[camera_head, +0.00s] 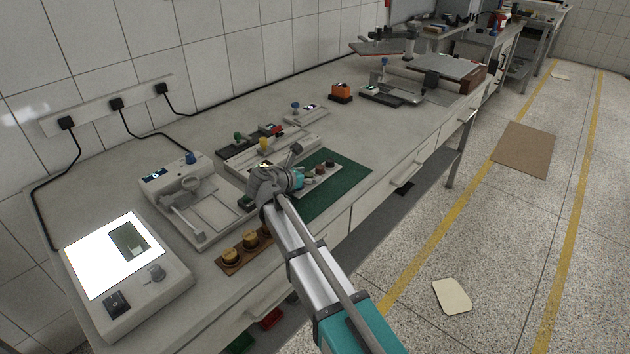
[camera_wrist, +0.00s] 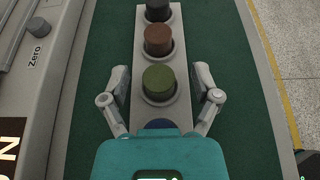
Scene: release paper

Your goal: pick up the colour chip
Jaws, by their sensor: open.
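In the wrist view a pale grey strip holds round coloured pieces in a row: a dark one (camera_wrist: 158,10), a brown one (camera_wrist: 158,40) and an olive-green one (camera_wrist: 159,82). A blue one (camera_wrist: 160,124) is mostly hidden by my gripper's body. Which of them is the colour chip, I cannot tell. My gripper (camera_wrist: 160,88) is open and empty, with one finger on each side of the green piece, apart from it. In the head view the brown piece (camera_head: 320,168) shows just right of my gripper.
The strip lies on a green mat (camera_head: 349,173). A grey device (camera_head: 185,200) and a bright light panel (camera_head: 105,255) stand to the left. A wooden block with brass weights (camera_head: 231,265) lies near the front edge.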

